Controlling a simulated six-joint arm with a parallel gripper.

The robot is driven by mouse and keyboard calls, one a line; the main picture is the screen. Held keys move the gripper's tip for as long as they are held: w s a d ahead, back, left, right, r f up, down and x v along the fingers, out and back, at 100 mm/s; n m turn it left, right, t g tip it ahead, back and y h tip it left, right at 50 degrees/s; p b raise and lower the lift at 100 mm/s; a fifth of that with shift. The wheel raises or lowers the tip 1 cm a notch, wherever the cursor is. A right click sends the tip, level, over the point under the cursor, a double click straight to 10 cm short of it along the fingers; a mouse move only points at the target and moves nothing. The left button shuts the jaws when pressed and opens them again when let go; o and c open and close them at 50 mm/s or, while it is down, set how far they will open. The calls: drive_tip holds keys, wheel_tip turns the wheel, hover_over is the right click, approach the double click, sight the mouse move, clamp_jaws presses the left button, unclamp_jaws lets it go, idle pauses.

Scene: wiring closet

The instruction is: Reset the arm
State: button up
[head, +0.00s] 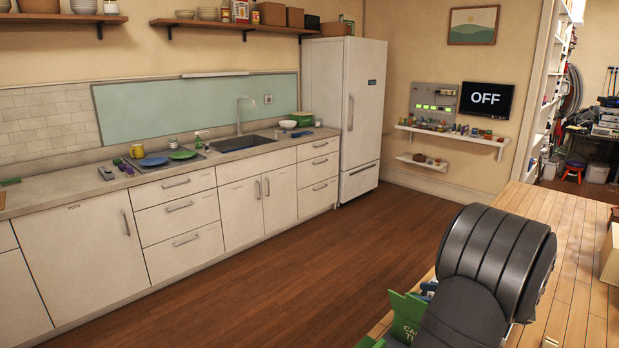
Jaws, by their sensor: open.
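My own arm shows as thick dark-grey rounded links (497,262) at the lower right, over the wooden tabletop. One link rises and bends over, and another runs down out of the bottom edge. My gripper is not in the picture, so I cannot see its jaws or whether it holds anything.
A green box (405,315) with white lettering stands close left of my arm. The wooden tabletop (570,260) is mostly bare behind it, with a cardboard box (610,255) at the right edge. A kitchen counter, white fridge (342,115) and "OFF" screen (486,99) stand beyond open floor.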

drive_tip(key=r+v, duration=0.1)
drive_tip(key=v, duration=1.1)
drive_tip(key=f+x, duration=0.1)
drive_tip(key=x, duration=1.2)
drive_tip(key=s+d+r, duration=0.6)
drive_tip(key=s+r, duration=0.4)
drive_tip(key=r, duration=0.2)
drive_tip(key=w+a+m+t+h, duration=0.3)
drive_tip(key=w+a+m+h, duration=0.1)
drive_tip(key=w+a, duration=1.8)
drive_tip(key=shift+w+m, duration=0.3)
drive_tip(key=shift+w, duration=0.95)
